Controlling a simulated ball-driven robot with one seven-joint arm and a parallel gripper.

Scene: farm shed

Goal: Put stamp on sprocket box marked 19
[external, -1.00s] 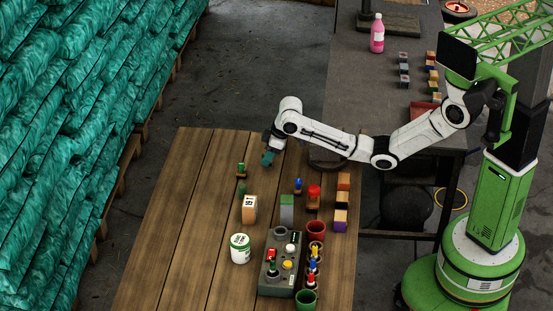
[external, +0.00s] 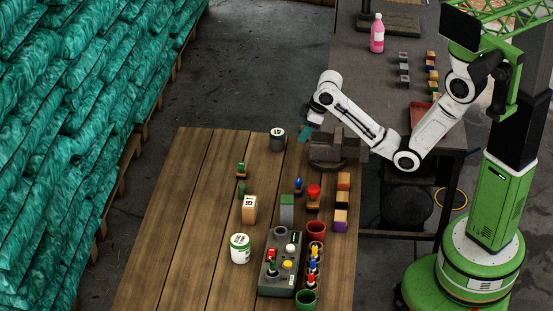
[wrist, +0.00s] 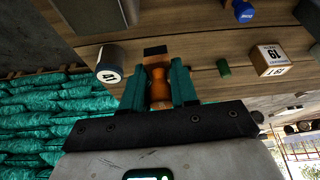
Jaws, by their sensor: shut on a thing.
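My gripper (wrist: 158,72) has teal fingers. It is shut on a stamp with an orange handle (wrist: 159,88) and a dark end in the wrist view. In the external view my gripper (external: 304,133) is above the far part of the wooden table, and the held stamp cannot be made out there. The box marked 19 (external: 249,210), orange with a white face, stands on the table nearer the camera, apart from my gripper. It also shows at the right of the wrist view (wrist: 270,62), its number upside down.
A vise (external: 334,150) stands beside my gripper. A dark can (external: 277,140) is to its left. Green (external: 241,170), blue (external: 298,186) and red stamps (external: 314,191), a white tub (external: 240,248) and a button panel (external: 279,270) are nearer the camera. The table's left side is clear.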

